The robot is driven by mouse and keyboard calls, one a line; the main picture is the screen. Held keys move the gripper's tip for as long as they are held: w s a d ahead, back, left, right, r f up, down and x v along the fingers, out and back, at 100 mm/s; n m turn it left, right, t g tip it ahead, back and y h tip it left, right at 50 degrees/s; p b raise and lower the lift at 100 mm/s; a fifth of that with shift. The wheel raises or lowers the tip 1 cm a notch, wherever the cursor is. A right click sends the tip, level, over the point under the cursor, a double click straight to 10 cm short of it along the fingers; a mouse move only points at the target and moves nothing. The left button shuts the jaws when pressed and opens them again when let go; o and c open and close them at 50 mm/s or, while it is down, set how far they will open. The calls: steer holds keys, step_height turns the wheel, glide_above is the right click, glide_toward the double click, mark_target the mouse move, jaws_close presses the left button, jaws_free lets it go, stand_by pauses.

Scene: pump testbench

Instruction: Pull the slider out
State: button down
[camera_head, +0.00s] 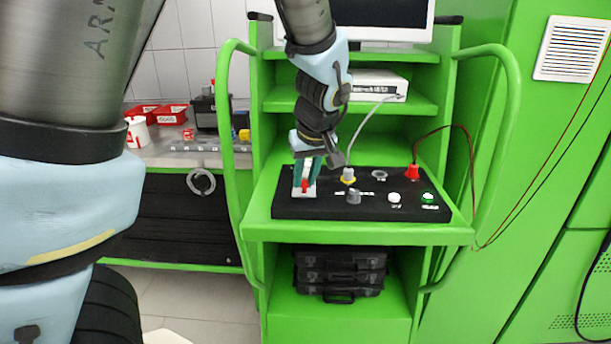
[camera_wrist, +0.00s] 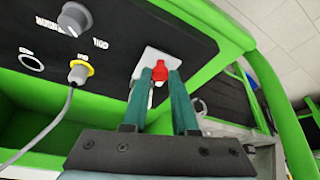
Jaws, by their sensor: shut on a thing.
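The slider is a red knob (camera_head: 304,185) on a white plate (camera_head: 299,194) at the left end of the black panel. It also shows in the wrist view as a red knob (camera_wrist: 159,74) on a white plate (camera_wrist: 149,64). Part of the knob is hidden between the fingers.
The black panel (camera_head: 330,208) also bears a grey rotary knob (camera_head: 354,197), a yellow-ringed plug (camera_head: 348,176) with a grey cable, a red plug (camera_head: 412,171) with a cable, a white button (camera_head: 394,197) and a green-lit button (camera_head: 428,197). Green rails (camera_head: 228,160) flank the bench.

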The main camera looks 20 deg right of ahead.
steer(key=c, duration=0.7)
jaws_free()
steer(key=shift+s+a, duration=0.1)
steer(key=shift+s, duration=0.05)
steer(key=b+v, duration=0.1)
steer(key=v, duration=0.9)
steer(key=shift+s+r+b, duration=0.1)
steer(key=shift+r+b, duration=0.3)
